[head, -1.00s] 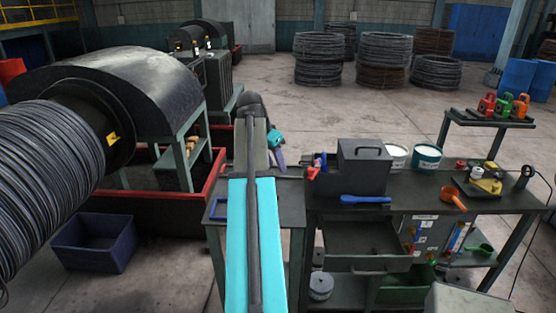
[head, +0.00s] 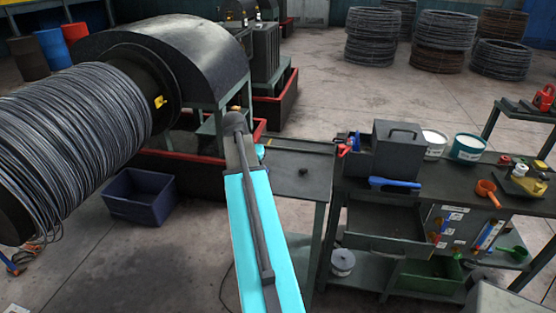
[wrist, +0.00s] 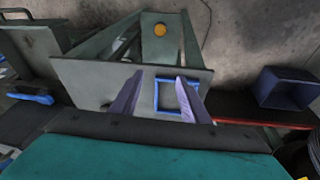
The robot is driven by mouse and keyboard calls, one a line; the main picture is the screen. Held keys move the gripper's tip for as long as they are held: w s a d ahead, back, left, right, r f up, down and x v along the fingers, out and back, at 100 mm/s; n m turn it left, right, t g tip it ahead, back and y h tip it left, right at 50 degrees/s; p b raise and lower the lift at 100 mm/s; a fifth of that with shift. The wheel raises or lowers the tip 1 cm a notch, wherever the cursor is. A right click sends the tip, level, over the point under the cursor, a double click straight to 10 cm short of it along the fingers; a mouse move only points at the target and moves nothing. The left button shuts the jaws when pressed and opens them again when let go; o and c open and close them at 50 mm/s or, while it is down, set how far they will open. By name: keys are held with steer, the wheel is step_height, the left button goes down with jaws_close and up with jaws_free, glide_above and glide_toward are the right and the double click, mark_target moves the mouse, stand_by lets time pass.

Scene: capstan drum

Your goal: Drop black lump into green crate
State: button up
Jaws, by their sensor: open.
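A small black lump (head: 303,172) lies on the small grey side table (head: 308,192) in the head view, just right of my arm. The green crate (head: 430,274) stands on the lower shelf of the workbench, partly hidden by the open drawer above it. My gripper (wrist: 159,77) is open and empty in the wrist view, its two purple fingers above a grey tabletop. A blue square frame (wrist: 179,79) lies under the right finger. A small dark spot near the left finger may be the lump; I cannot tell. In the head view my arm hides most of the gripper.
A dark blue bin (head: 141,197) stands on the floor at left, beside the large cable drum (head: 75,140). The workbench (head: 460,180) holds a grey toolbox (head: 396,145), a blue-handled tool (head: 394,184) and white tubs. Open floor lies behind.

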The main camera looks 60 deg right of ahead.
steer(key=w+a+f+n, duration=0.25)
steer(key=a+f, duration=0.25)
steer(key=a, duration=0.3)
steer(key=w+a+f+n+y, duration=0.1)
steer(key=w+a+f+n, duration=0.1)
steer(key=w+a+f, duration=0.35)
steer(key=w+a+f+n, duration=0.1)
steer(key=a+f+n, duration=0.2)
steer(key=a, duration=0.6)
steer(key=s+a+f+n+y+b, duration=0.1)
steer(key=a+f+n, duration=0.1)
steer(key=a+f, duration=0.55)
steer(key=s+a+f+n+y+b, duration=0.1)
steer(key=a+f+n, duration=0.3)
steer(key=a, duration=0.7)
steer(key=s+a+f+g+b, duration=0.2)
steer(key=s+f+b, duration=0.2)
steer(key=s+f, duration=0.5)
steer(key=s+a+f+n+g+b, duration=0.1)
steer(key=s+a+f+b, duration=0.2)
steer(key=s+f, duration=0.6)
steer(key=s+a+f+g+b, duration=0.2)
steer(key=s+f, duration=0.7)
steer(key=f, duration=0.6)
steer(key=a+b, duration=0.1)
steer(key=b, duration=0.1)
steer(key=shift+s+g+b, duration=0.15)
steer(key=shift+g+b, duration=0.15)
